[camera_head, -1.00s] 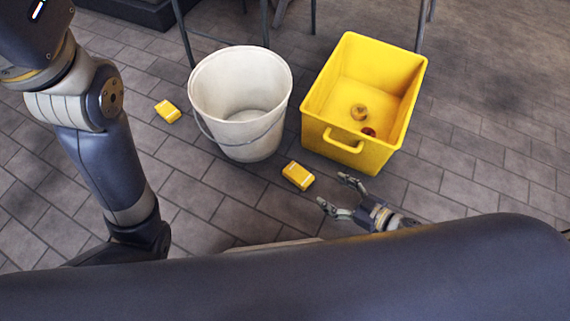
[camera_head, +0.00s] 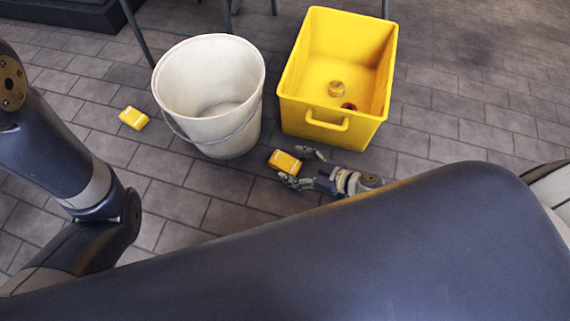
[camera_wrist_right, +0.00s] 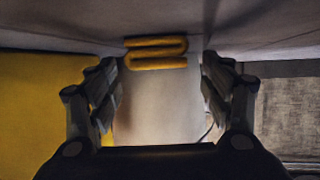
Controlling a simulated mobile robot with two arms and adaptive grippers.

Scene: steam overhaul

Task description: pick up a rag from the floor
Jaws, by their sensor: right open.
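A folded yellow rag (camera_head: 285,161) lies on the tiled floor in front of the white bucket and the yellow bin. A second yellow folded rag (camera_head: 133,118) lies on the floor left of the bucket. My right gripper (camera_head: 299,168) is low at the nearer rag, with its fingers spread and their tips close to its right side. In the right wrist view, the rag (camera_wrist_right: 156,52) shows its folds ahead, between the open fingers (camera_wrist_right: 162,72). I cannot tell if they touch it. My left arm shows at the left, but its gripper is out of view.
The white bucket (camera_head: 209,100) with a wire handle stands just behind the rag. The yellow bin (camera_head: 300,118), holding a few small items, stands to its right. Thin table legs (camera_head: 137,33) stand behind them. Floor at the right is clear.

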